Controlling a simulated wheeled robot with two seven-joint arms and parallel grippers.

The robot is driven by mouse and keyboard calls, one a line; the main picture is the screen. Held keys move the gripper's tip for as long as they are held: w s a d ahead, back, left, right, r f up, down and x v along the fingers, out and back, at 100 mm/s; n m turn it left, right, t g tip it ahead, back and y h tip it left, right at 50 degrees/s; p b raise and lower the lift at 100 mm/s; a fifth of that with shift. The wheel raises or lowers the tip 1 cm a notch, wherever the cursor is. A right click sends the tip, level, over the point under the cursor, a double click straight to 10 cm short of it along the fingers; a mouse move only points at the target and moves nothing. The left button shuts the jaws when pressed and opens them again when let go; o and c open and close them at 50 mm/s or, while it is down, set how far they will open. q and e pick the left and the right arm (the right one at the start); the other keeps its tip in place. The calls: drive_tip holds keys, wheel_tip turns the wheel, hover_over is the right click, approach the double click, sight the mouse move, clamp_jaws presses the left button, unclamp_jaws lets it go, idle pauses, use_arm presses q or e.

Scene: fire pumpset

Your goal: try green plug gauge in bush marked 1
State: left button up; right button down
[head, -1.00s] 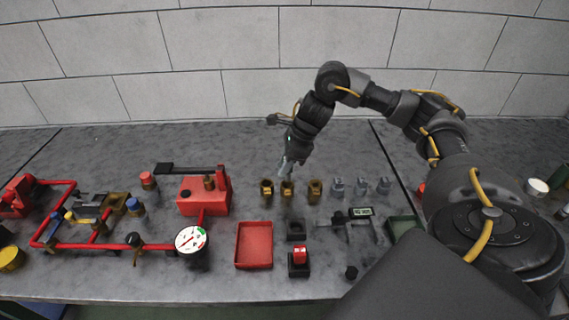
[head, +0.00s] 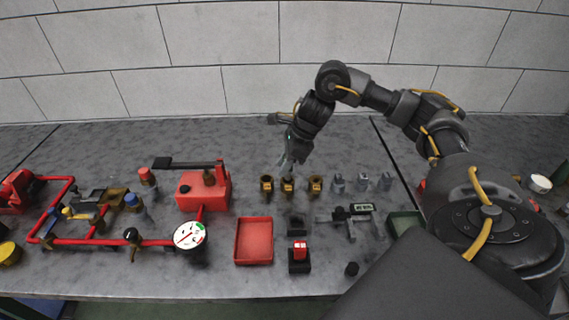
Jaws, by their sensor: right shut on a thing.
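Three brass bushes stand in a row in mid-table: a left one (head: 267,185), a middle one (head: 288,187) and a right one (head: 315,187). Their marks are too small to read. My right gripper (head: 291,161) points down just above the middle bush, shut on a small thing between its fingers. I take this to be the green plug gauge, but its colour is hidden at this size. Whether its tip is inside the bush, I cannot tell. A black stand (head: 296,226) looks empty; a second black stand (head: 299,267) holds a red-topped gauge (head: 300,248). My left gripper is out of view.
Several grey blocks (head: 363,182) stand right of the bushes. A caliper (head: 361,209), a red tray (head: 254,241) and a green tray (head: 404,221) lie in front. A red pump (head: 204,190) with pipes and a dial gauge (head: 189,235) fills the left. The table behind is clear.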

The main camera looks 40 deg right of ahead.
sight(284, 178)
drive_tip(key=shift+f+b, duration=1.55)
drive_tip(key=shift+f, duration=0.25)
idle(1.2)
drive_tip(key=shift+r, duration=0.15)
idle(1.0)
drive_tip(key=shift+r+p, duration=2.3)
drive_tip(key=shift+r, duration=0.65)
